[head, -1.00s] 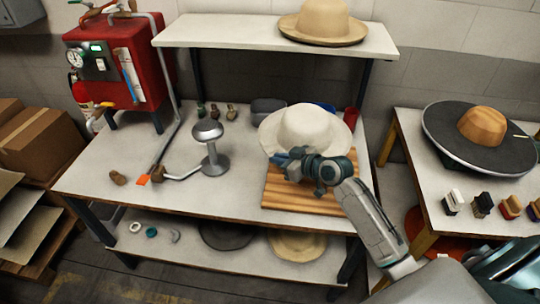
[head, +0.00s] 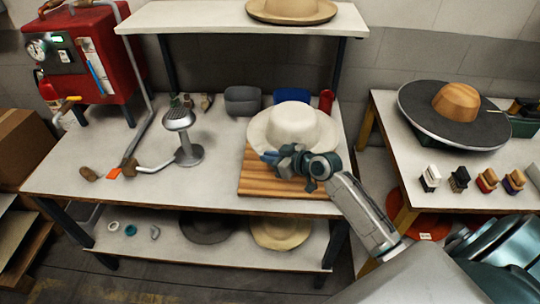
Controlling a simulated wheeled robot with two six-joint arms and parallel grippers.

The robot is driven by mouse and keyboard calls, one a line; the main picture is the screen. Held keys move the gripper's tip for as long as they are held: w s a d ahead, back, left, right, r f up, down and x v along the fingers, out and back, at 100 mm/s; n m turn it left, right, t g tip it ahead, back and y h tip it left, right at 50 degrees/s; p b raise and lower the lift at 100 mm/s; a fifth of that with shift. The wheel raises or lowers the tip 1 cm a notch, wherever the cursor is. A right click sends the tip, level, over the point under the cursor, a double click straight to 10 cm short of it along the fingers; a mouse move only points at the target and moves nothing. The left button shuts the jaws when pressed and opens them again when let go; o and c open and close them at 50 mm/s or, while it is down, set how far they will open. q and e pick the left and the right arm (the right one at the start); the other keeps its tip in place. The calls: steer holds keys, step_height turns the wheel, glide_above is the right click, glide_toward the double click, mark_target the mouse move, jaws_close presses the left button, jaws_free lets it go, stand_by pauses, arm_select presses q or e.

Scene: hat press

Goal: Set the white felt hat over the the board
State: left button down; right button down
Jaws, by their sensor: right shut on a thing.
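The white felt hat (head: 294,122) is over the back part of the striped wooden board (head: 262,178) on the work table. My right gripper (head: 272,157) is shut on the near side of the hat's brim. The fingertips are partly hidden against the brim, and the hat and gripper cover much of the board. I cannot tell whether the hat touches the board or is held just above it. My left gripper is not in view.
A metal steamer head on a stand (head: 184,142) is left of the board. Grey (head: 242,101) and blue (head: 291,97) bins and a red can (head: 326,102) stand behind the hat. A shelf (head: 200,20) overhangs the back. The right table (head: 386,104) holds a dark wide-brimmed piece and several brushes.

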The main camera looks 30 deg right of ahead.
steer(key=shift+f+b, duration=0.5)
steer(key=shift+f, duration=0.4)
steer(key=b, duration=0.6)
glide_above(270, 186)
step_height(270, 186, down, 6)
steer(key=shift+w, duration=0.1)
steer(key=shift+f+b, duration=0.45)
steer(key=shift+f, duration=0.55)
steer(key=shift+f+b, duration=0.25)
steer(key=shift+b, duration=0.1)
steer(key=shift+f+b, duration=0.3)
steer(key=c, duration=1.4)
jaws_free()
